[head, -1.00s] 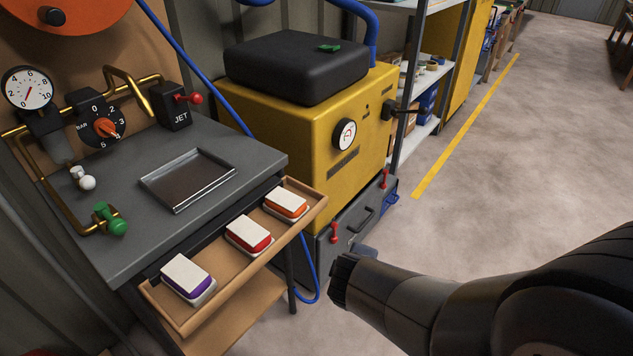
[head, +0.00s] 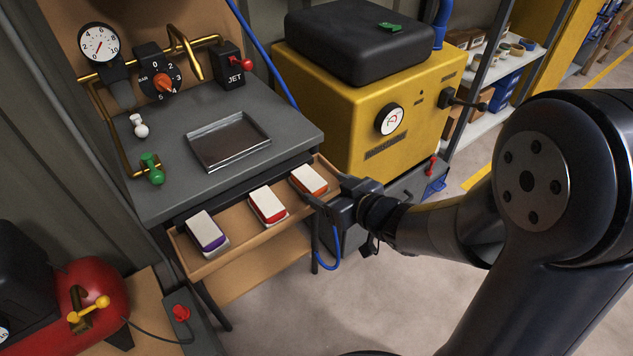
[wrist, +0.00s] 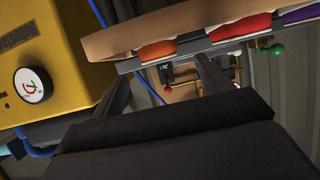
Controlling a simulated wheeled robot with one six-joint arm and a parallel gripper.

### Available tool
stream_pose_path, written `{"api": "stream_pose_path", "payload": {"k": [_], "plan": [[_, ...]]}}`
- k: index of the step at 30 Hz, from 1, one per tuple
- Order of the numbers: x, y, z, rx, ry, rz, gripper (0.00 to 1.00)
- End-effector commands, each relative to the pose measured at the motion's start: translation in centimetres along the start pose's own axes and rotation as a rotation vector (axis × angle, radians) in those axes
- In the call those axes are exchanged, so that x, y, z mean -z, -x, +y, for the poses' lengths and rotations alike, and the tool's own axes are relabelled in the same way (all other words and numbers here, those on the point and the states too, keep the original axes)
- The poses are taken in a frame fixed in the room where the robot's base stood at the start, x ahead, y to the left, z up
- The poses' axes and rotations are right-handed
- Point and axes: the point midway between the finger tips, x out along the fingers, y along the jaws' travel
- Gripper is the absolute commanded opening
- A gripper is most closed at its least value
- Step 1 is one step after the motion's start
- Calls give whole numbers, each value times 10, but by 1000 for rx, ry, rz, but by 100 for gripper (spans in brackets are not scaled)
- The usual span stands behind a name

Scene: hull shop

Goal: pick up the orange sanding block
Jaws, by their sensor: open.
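The orange sanding block (head: 309,180), orange below with a white top, lies at the right end of the open wooden drawer (head: 233,247). It also shows in the wrist view (wrist: 156,50), partly hidden by the drawer's edge. The red sanding block (head: 268,205) is beside it, and the purple sanding block (head: 207,232) lies at the left end. My gripper (head: 318,203) is at the drawer's right end, close to the orange block. In the wrist view the two fingers (wrist: 163,88) are apart with nothing held between them. I cannot tell whether a finger touches the drawer.
A grey bench (head: 180,195) with an empty metal tray (head: 228,141), gauge and valves stands above the drawer. A yellow machine (head: 345,125) stands close to the right of the drawer. A red tank (head: 95,290) is at lower left. Floor in front is clear.

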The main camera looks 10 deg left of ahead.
Motion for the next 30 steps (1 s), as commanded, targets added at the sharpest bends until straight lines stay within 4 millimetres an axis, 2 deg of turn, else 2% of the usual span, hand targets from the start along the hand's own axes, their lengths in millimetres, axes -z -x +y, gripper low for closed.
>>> {"api": "stream_pose_path", "payload": {"k": [3,10,18,27,30], "plan": [[-2,-18,0,1,1,-1,75],[0,-36,-1,1,2,-1,75],[1,-74,-1,-1,3,-3,75],[2,-78,-1,-3,2,-3,75],[2,-78,-1,-3,2,-3,66]]}}
